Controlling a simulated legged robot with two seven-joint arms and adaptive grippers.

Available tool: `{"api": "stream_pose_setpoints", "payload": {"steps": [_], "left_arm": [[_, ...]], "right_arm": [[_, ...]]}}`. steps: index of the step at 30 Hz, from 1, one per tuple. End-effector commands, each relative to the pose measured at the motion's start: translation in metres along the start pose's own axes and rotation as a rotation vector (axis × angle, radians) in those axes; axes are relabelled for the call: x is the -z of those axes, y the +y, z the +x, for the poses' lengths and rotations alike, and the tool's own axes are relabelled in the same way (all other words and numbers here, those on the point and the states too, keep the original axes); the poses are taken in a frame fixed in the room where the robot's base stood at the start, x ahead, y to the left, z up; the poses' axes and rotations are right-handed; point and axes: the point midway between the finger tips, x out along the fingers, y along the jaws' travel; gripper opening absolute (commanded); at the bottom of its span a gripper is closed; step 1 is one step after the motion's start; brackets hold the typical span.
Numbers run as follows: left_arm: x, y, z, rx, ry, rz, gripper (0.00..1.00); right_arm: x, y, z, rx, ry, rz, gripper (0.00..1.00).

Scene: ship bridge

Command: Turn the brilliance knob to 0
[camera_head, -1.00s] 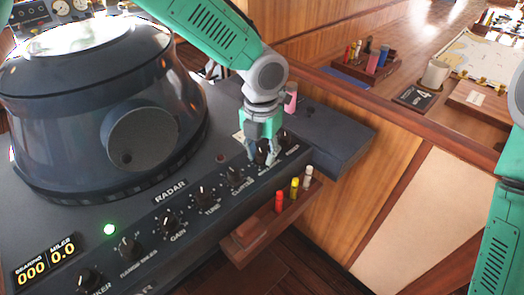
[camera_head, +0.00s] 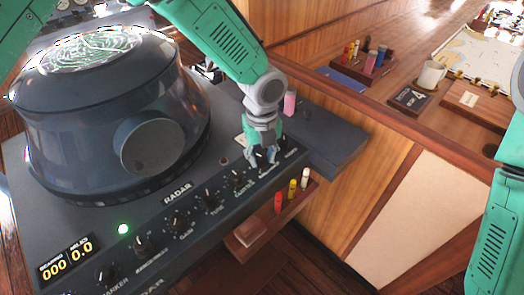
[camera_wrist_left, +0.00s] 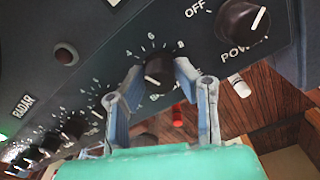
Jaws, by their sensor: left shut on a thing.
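The brilliance knob (camera_wrist_left: 158,66) is a small black knob in the row on the grey radar console (camera_head: 215,165). It is between the clutter knob and the power knob (camera_wrist_left: 243,20). My left gripper (camera_wrist_left: 158,74) is shut on it, with one fingertip on each side. In the head view the left gripper (camera_head: 262,158) reaches down onto the knob and largely covers it. In the wrist view the scale numbers 4, 6 and 8 show above the knob. A short pale mark shows at its lower edge; the exact setting is hard to read. My right gripper is out of view.
Other knobs, such as clutter (camera_head: 236,176) and tune (camera_head: 210,198), line the console to the left. A small wooden shelf with red, yellow and white markers (camera_head: 292,188) is just below. The round radar housing (camera_head: 80,120) rises at the left.

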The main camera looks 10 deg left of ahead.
Motion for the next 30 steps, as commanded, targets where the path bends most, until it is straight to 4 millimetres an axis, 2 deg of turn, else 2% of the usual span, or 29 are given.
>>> {"api": "stream_pose_setpoints", "payload": {"steps": [9, 30], "left_arm": [[-0.003, -0.003, -0.004, 0.009, -0.007, -0.302, 0.0], [-0.004, -0.003, -0.003, 0.012, -0.005, -0.966, 0.0]], "right_arm": [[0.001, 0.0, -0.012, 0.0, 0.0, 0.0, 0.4], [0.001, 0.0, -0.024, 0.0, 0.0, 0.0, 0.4]]}}
